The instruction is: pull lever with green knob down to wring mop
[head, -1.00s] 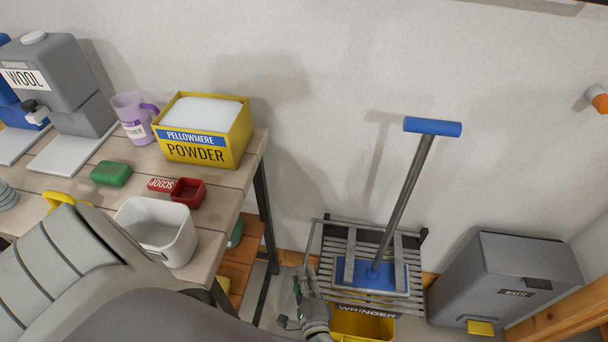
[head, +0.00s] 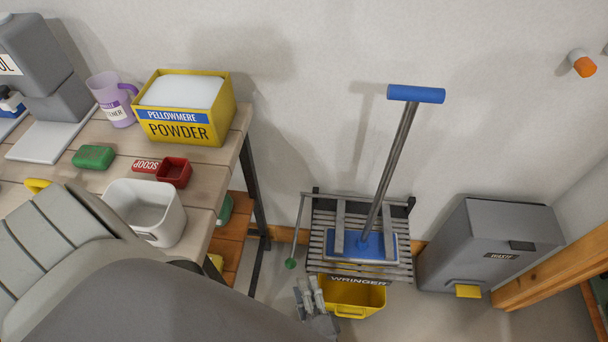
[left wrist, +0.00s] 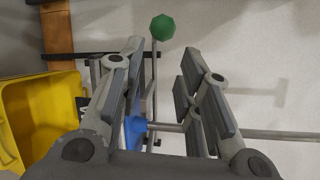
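The lever (head: 298,228) runs along the left side of the slatted wringer (head: 320,240), with its green knob (head: 290,263) at the lower, near end. The knob also shows in the left wrist view (left wrist: 162,27), just past the fingertips and between their lines. The mop (head: 392,170) stands tilted, its blue head on the slats under grey bars. My left gripper (head: 309,287) is open and empty, below and slightly right of the knob in the head view; its two fingers stand apart in the left wrist view (left wrist: 162,52). My right gripper is not in view.
A yellow bucket (head: 352,297) sits under the wringer, close to my left gripper. A grey waste bin (head: 492,245) stands at right. A wooden table (head: 120,150) at left holds a powder box (head: 185,125), a white tub (head: 145,220) and a red scoop (head: 174,171).

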